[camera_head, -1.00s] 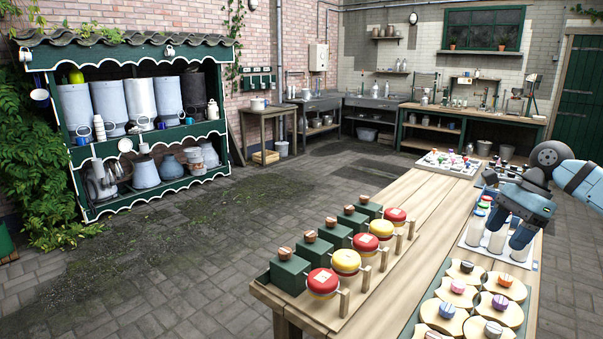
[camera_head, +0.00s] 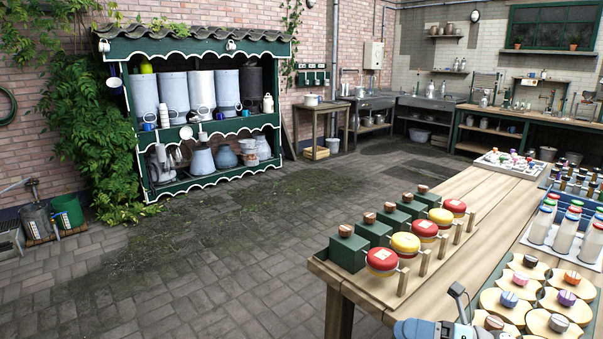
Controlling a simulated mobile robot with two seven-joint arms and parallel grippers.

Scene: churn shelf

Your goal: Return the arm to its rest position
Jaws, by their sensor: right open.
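My right gripper (camera_head: 459,303) shows at the bottom edge of the head view, near the table's front end. Only a dark finger and part of a pale blue-grey link are visible; the rest is cut off by the frame. It is open, and I see nothing held in it. It is close to the near edge of the wooden table (camera_head: 355,283), left of the tray of round wooden pieces (camera_head: 492,277). I cannot tell whether it touches anything. My left gripper is out of view.
White bottles (camera_head: 540,225) stand in a tray at the right. A green shelf (camera_head: 213,178) with metal churns stands at the back left. The paved floor (camera_head: 240,260) between is largely clear.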

